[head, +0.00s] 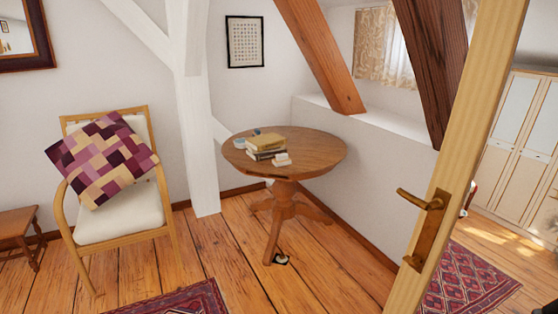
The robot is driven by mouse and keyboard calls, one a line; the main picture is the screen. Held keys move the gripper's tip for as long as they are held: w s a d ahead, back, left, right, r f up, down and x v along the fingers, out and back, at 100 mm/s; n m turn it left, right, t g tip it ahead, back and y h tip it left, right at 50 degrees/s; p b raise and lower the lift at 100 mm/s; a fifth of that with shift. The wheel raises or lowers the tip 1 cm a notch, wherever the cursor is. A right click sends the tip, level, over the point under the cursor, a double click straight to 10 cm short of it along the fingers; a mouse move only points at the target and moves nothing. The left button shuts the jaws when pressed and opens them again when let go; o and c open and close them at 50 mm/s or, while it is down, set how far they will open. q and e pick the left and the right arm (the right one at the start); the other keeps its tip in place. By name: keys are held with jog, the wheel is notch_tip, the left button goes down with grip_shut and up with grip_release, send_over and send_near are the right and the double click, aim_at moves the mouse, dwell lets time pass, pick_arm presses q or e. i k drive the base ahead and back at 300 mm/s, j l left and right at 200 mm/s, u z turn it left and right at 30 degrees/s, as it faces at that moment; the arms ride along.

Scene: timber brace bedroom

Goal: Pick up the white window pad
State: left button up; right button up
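A small white object (282,159) lies on the round wooden table (318,150), at the front right of a stack of books (266,145). It may be the white window pad, but it is too small to tell. Another small white and black object (281,260) lies on the floor at the foot of the table; I cannot tell what it is. Neither of my grippers shows in the head view.
An open door with a brass handle (424,200) stands at the right. A chair with a patchwork cushion (105,158) is left of the table. Slanted timber beams (322,55) come down behind it. A red rug (185,300) lies in front on bare floorboards.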

aim_at(281, 159)
jog(key=i+u, duration=0.35)
jog(key=i, duration=1.15)
